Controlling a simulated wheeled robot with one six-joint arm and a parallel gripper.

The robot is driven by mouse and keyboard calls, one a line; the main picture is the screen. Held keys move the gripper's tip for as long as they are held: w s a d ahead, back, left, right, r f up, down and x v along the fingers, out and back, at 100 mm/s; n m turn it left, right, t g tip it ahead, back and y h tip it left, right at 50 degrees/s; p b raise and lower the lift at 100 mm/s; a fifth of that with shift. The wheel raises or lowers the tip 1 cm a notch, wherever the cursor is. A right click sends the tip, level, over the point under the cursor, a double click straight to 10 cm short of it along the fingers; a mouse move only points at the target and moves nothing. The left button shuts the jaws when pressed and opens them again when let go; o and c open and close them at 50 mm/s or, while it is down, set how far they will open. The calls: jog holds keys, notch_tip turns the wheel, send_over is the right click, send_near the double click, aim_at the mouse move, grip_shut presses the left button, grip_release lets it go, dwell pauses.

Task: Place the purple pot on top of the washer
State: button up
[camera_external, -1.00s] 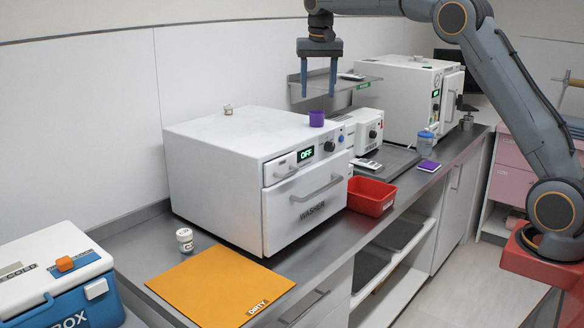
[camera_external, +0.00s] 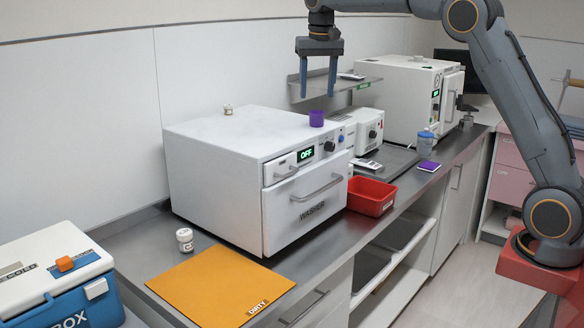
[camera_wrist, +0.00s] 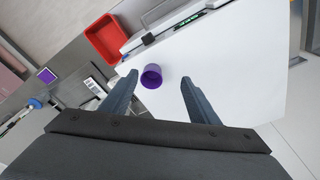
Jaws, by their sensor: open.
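The purple pot (camera_external: 316,118) stands upright on top of the white washer (camera_external: 215,133), near its right edge. The washer has a green "OFF" display and a front handle. My gripper (camera_external: 319,95) is open and empty above the pot, with its two fingers pointing down. In the wrist view the pot (camera_wrist: 152,76) lies between and beyond the open fingertips (camera_wrist: 155,82), apart from both. The washer's white top (camera_wrist: 225,75) shows around it there.
A small white jar (camera_external: 228,109) also stands on the washer's top. A red bin (camera_external: 371,195) sits right of the washer, and an orange mat (camera_external: 220,285) lies in front. A wall shelf (camera_external: 335,84) is behind my gripper. Much of the washer's top is clear.

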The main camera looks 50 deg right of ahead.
jog(key=s+a+f+n, duration=0.2)
jog(key=s+a+f, duration=0.1)
jog(key=s+f, duration=0.35)
jog(key=s+a+f+n, duration=0.2)
jog(key=s+a+f, duration=0.25)
jog(key=f, duration=0.35)
jog(key=s+a+f+n, duration=0.1)
jog(key=s+a+f, duration=0.1)
jog(key=s+f, duration=0.5)
jog(key=s+a+f+n+y, duration=0.1)
jog(key=s+f, duration=0.6)
jog(key=s, duration=0.8)
jog(key=shift+s+a+n+t, duration=0.3)
jog(key=shift+a+n, duration=0.1)
jog(key=shift+n, duration=0.3)
